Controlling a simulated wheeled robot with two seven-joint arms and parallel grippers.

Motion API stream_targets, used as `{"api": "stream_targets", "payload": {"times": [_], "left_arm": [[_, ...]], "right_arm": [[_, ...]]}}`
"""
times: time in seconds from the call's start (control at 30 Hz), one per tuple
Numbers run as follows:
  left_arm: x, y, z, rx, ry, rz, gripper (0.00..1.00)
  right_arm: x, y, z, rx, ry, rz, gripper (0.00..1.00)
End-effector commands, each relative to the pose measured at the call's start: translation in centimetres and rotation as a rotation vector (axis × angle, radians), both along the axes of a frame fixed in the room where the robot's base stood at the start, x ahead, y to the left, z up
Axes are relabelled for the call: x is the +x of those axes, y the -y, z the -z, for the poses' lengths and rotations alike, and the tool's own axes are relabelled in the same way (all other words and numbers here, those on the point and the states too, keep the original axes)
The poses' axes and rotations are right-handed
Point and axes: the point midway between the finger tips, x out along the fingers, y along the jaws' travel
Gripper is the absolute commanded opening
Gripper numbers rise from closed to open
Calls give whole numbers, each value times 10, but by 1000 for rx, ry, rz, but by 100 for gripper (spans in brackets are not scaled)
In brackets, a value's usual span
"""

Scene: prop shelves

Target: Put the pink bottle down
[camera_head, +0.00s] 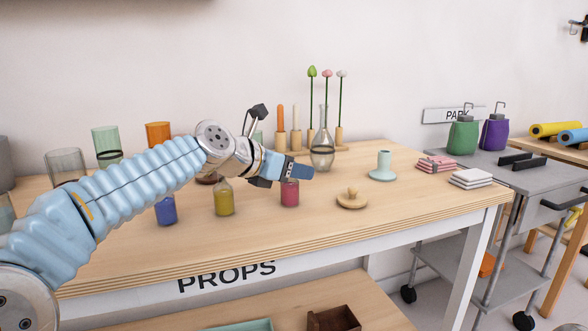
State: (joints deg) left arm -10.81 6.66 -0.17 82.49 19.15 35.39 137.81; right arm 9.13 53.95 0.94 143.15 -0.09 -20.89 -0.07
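The pink bottle (290,194) is small, with deep pink contents, and is upright at the middle of the wooden table (400,205). My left gripper (298,172) reaches in from the left and is at the bottle's top, its dark blue finger across the neck. It looks shut on the bottle; the neck and the far finger are hidden. The bottle's base is at or very close to the table top; I cannot tell if it touches. My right gripper is not in view.
A yellow bottle (224,200) and a blue bottle (166,211) stand to the left. A wooden lidded disc (351,199) lies close on the right, with a mint candle holder (383,167) beyond. A glass flask (322,153) stands behind. The table's front right is clear.

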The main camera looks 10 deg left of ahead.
Motion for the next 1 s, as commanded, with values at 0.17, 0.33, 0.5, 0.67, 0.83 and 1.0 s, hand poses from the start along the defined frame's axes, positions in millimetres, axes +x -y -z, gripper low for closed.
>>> {"api": "stream_targets", "payload": {"times": [0.17, 0.33, 0.5, 0.67, 0.83, 1.0], "left_arm": [[0, 0, 0, 0, 0, 0, 45], [-9, -6, -8, 0, 2, -2, 45], [-38, -26, -23, -1, 3, -3, 45], [-66, -44, -36, 0, 2, -3, 45], [-86, -56, -46, 0, 2, -2, 45], [-93, -60, -49, 1, 1, 0, 45]], "right_arm": [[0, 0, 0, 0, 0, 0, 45], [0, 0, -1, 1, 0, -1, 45], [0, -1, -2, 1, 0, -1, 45], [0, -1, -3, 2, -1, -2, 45], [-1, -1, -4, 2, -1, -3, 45], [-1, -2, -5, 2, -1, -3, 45]]}}
